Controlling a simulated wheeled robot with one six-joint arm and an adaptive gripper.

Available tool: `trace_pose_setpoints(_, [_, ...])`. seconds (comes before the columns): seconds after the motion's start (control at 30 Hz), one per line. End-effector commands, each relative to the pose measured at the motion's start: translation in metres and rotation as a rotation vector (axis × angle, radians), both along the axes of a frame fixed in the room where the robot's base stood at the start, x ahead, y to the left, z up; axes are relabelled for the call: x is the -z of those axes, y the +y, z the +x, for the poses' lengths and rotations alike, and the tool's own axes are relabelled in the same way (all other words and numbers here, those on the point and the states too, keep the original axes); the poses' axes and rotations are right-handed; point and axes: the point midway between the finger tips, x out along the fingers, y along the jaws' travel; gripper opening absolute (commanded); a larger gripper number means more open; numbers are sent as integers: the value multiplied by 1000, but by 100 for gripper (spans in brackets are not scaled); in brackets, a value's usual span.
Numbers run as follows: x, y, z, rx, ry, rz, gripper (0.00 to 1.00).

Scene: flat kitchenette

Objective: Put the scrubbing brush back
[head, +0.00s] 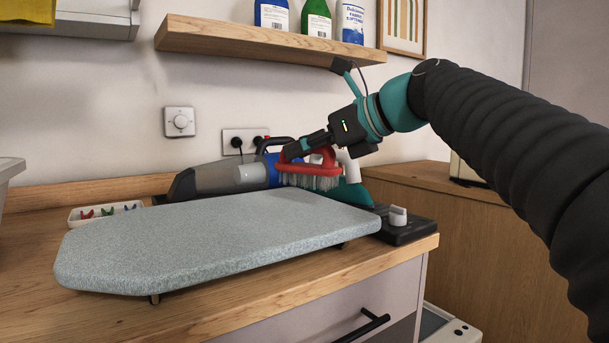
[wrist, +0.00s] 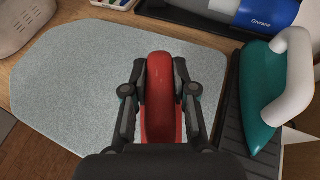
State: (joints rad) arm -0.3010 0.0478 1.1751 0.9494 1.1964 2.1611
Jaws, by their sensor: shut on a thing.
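The scrubbing brush (head: 310,169) has a red handle and pale bristles that point down. My gripper (head: 300,147) is shut on its handle and holds it over the back right part of the grey ironing board (head: 200,245). In the wrist view the red brush (wrist: 160,98) sits between the two fingers of my gripper (wrist: 160,90), with the board (wrist: 65,85) beneath. The head view does not clearly show whether the bristles touch the board.
A teal iron (wrist: 262,92) stands on a dark rest (head: 405,229) at the right. A handheld vacuum (head: 205,181) lies behind the board. A small white tray (head: 78,220) with coloured pegs is at the back left. A shelf (head: 250,42) with bottles hangs above.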

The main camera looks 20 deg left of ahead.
Motion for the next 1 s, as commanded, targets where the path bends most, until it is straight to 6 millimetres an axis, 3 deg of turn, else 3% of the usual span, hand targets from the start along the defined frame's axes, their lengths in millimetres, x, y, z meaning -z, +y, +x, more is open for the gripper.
trace_pose_setpoints(0.27, [37,0,0,1,3,0,0])
trace_pose_setpoints(0.67, [41,-1,0,0,1,0,0])
trace_pose_setpoints(0.7, [41,-1,0,0,1,0,34])
trace_pose_setpoints(0.77, [40,-1,0,0,1,0,49])
trace_pose_setpoints(1.0, [40,0,0,0,1,0,52])
